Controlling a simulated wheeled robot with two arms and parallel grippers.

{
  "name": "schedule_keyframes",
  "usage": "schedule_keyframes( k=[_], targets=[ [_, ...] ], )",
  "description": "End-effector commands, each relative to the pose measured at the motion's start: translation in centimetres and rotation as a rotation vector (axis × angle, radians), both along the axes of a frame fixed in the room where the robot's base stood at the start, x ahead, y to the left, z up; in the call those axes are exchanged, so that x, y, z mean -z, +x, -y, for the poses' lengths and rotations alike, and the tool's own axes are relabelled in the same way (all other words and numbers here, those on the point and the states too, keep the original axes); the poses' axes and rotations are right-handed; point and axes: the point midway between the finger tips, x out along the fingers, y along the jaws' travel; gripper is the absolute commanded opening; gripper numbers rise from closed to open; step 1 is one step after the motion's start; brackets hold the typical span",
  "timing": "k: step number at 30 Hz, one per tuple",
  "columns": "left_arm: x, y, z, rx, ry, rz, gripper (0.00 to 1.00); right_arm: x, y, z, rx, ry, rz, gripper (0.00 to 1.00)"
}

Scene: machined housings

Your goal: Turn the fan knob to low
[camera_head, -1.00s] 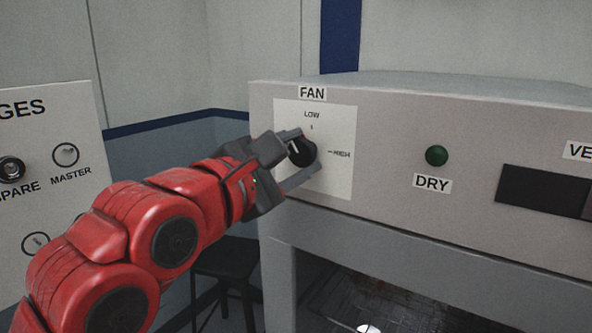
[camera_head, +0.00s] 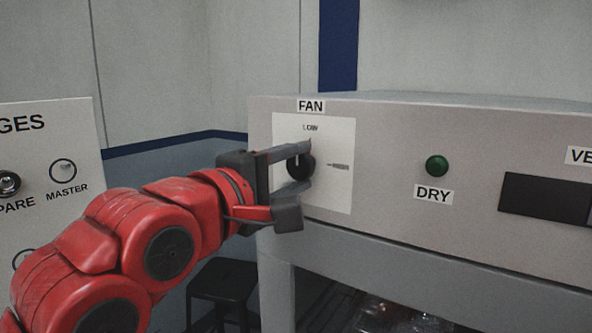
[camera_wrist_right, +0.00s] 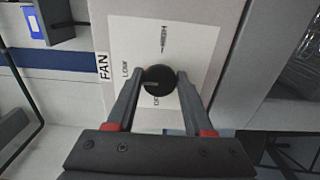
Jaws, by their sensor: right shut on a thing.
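The black fan knob (camera_head: 304,167) sits on a white plate (camera_head: 338,133) under the FAN label (camera_head: 311,106). LOW is printed above the knob and another mark, blurred in the head view, is to its right. My right gripper (camera_head: 298,172) reaches in from the left with its fingers around the knob. In the right wrist view, the gripper (camera_wrist_right: 158,88) has one finger on each side of the black knob (camera_wrist_right: 159,80), shut on it. A pale pointer line shows on the knob face, partly hidden by the fingers in the head view. My left gripper is not in view.
A green DRY button (camera_head: 437,166) and a dark display window (camera_head: 545,194) are on the same grey housing (camera_head: 390,130). A gauge panel (camera_head: 50,130) stands at the left. A dark stool (camera_head: 222,283) is below.

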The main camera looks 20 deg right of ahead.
Motion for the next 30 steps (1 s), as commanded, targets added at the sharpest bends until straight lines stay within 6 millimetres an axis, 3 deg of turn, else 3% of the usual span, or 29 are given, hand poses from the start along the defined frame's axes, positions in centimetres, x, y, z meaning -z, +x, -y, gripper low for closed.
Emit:
schedule_keyframes(
  k=[12,13,17,18,30],
  targets=[
    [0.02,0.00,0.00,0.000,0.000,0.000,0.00,0.04,0.02,-0.03,-0.001,0.005,0.005,0.00],
    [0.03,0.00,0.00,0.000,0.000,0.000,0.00,0.04,0.02,-0.03,-0.001,0.005,0.005,0.54],
    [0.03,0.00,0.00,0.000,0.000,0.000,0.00,0.03,0.02,-0.01,-0.001,0.005,0.005,0.77],
    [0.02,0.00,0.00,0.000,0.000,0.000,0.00,0.03,0.02,-0.01,-0.001,0.005,0.005,0.81],
    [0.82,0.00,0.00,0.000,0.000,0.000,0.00,0.29,-0.52,-0.74,-0.002,0.004,0.006,0.81]
  ],
)
